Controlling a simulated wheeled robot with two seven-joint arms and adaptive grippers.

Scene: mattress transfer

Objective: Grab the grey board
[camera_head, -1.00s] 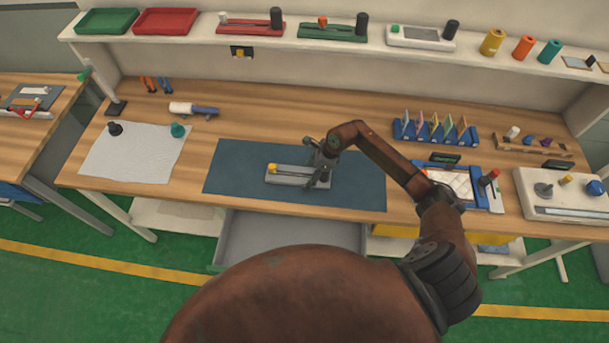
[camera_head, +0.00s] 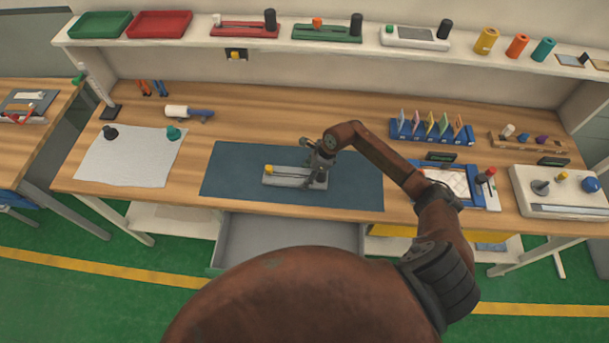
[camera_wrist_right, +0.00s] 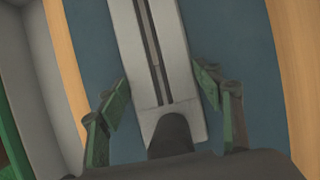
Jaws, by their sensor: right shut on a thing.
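The grey board (camera_head: 283,180) lies on the blue mat (camera_head: 345,185) in the head view, with a yellow knob near its left end. My right gripper (camera_head: 317,180) is at the board's right end, pointing down. In the right wrist view, the board (camera_wrist_right: 177,50) has a long slot and a dark knob at its near end. The green fingers of my right gripper (camera_wrist_right: 160,80) stand on either side of the board, shut on its long edges. The contact of the left-hand finger is hard to see. My left gripper is not in view.
A white cloth (camera_head: 130,155) with two small knobs lies to the left. A blue rack (camera_head: 432,130) and a blue tray (camera_head: 470,198) are on the right. An open grey drawer (camera_head: 290,235) sits below the table's front edge. The mat's left side is clear.

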